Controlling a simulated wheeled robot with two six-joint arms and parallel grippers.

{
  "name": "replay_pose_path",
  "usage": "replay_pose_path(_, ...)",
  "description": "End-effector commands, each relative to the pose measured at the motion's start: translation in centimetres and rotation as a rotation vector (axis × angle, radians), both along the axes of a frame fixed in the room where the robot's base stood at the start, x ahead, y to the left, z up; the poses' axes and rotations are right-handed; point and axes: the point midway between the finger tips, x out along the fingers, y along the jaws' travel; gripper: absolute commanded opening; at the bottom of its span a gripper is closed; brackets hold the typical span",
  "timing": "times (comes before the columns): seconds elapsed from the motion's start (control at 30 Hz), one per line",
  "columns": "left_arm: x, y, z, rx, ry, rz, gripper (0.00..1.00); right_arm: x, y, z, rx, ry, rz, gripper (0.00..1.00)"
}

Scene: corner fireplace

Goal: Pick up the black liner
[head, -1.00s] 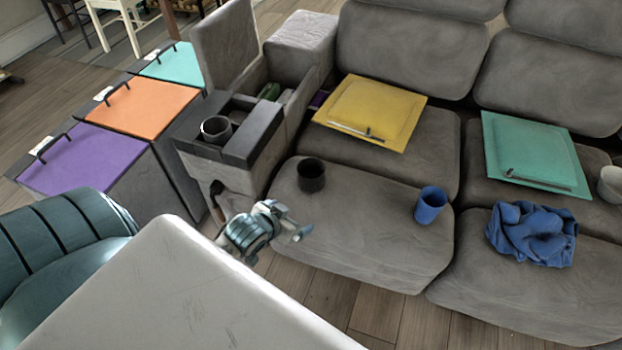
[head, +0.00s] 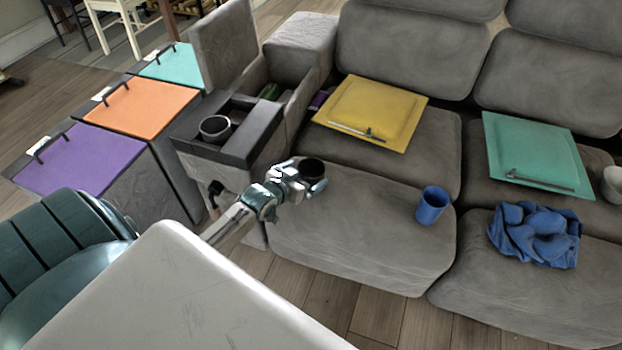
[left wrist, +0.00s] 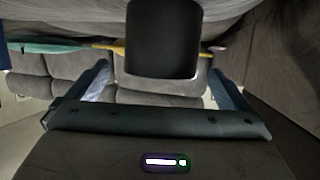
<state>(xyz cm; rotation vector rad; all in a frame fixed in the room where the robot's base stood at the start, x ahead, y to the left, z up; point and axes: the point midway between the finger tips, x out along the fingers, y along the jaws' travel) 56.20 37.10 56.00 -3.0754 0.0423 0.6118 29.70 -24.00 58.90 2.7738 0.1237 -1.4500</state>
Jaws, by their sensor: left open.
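The black liner (head: 312,169) is a small dark cup standing on the left seat of the grey sofa. In the left wrist view the black liner (left wrist: 163,38) stands between the two fingers, toward the top of the picture. My left gripper (head: 304,182) is at the near side of the liner, with a finger on either side of it. It also shows in the left wrist view (left wrist: 160,82), where its jaws are spread and I see a gap between them and the liner. My right gripper is not in view.
A blue cup (head: 431,205) and a crumpled blue cloth (head: 534,235) are on the seats. An open armrest console (head: 258,142) with a cup holder stands close left of the gripper.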

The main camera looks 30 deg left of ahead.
Motion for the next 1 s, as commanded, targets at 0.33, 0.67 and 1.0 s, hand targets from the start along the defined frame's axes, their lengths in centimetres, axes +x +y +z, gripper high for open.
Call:
replay_pose_path(0.33,4.3,0.0,-1.1,-0.002,-0.002,0.002,1.0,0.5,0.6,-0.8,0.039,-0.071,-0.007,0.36)
replay_pose_path(0.67,4.4,0.0,-1.1,0.0,-0.001,0.001,0.86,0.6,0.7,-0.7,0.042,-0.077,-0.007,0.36)
replay_pose_path(1.0,4.4,0.0,-1.1,0.0,-0.001,0.001,0.51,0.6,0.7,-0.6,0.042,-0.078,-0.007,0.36)
